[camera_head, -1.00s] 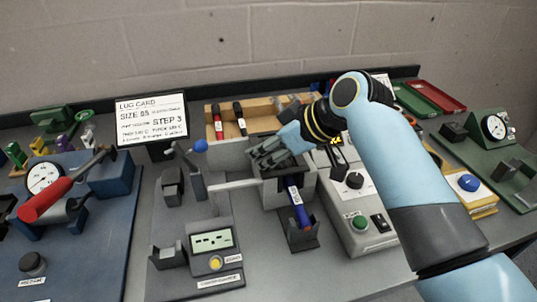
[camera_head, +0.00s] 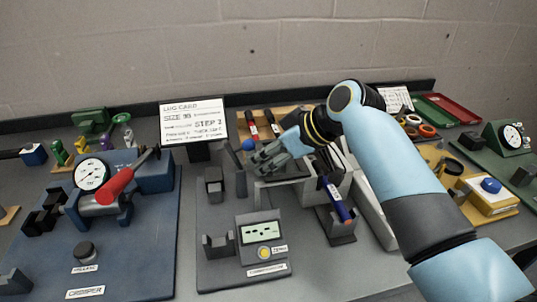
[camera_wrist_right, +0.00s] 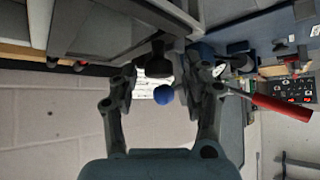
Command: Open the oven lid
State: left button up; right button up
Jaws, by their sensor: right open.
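My right gripper (camera_head: 266,162) reaches in from the right and hangs over the left end of a grey box, which I take to be the oven (camera_head: 290,168). Its fingers are spread. In the right wrist view the open fingers (camera_wrist_right: 160,95) stand on either side of a dark knob (camera_wrist_right: 153,60), with no visible grip on it. I cannot tell whether they touch it. A blue ball knob (camera_head: 248,145) on a lever is just left of the fingers; it also shows in the wrist view (camera_wrist_right: 163,94). My gripper and arm hide much of the box top. My left gripper is not in view.
A blue crimper with a red handle (camera_head: 118,184) stands left. A thermometer-like unit with a display (camera_head: 260,233) is in front. A blue marker (camera_head: 338,200) stands in a holder right of it. The lug card (camera_head: 194,120) and a wooden pen tray (camera_head: 243,120) are behind.

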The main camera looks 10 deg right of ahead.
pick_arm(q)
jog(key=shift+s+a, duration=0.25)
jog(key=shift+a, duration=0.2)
pick_arm(e)
jog(key=v, duration=1.2)
